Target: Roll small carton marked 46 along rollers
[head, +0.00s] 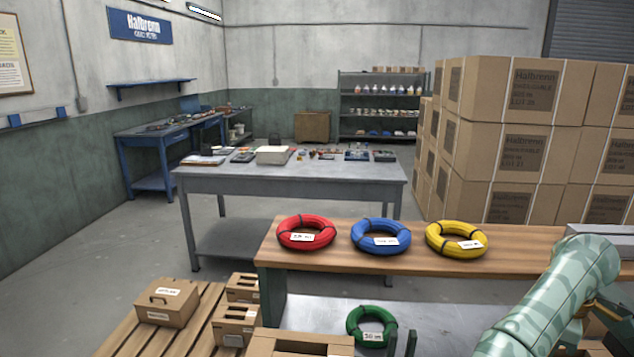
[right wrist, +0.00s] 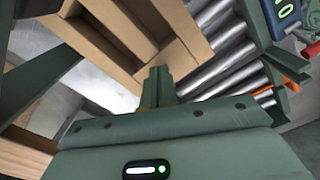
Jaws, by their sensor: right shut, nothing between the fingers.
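In the right wrist view, my right gripper (right wrist: 158,82) is shut with nothing between its fingers. Its fingertips are close to an open brown carton (right wrist: 190,45); I cannot tell whether they touch it. Metal rollers (right wrist: 225,68) run beside that carton, to its right. No mark 46 is readable, so I cannot tell which carton bears it. In the head view, small cartons stand on a slatted pallet, one in front (head: 166,302) and others (head: 236,325) beside it. An open carton (head: 300,343) is cut off by the bottom edge. My left gripper is not in view.
A wooden bench (head: 350,262) holds red (head: 307,221), blue (head: 380,225) and yellow (head: 456,229) coils. A green coil (head: 358,316) lies lower down. Large stacked cartons (head: 515,150) stand behind at the right. A grey table (head: 290,185) stands farther back; floor at left is clear.

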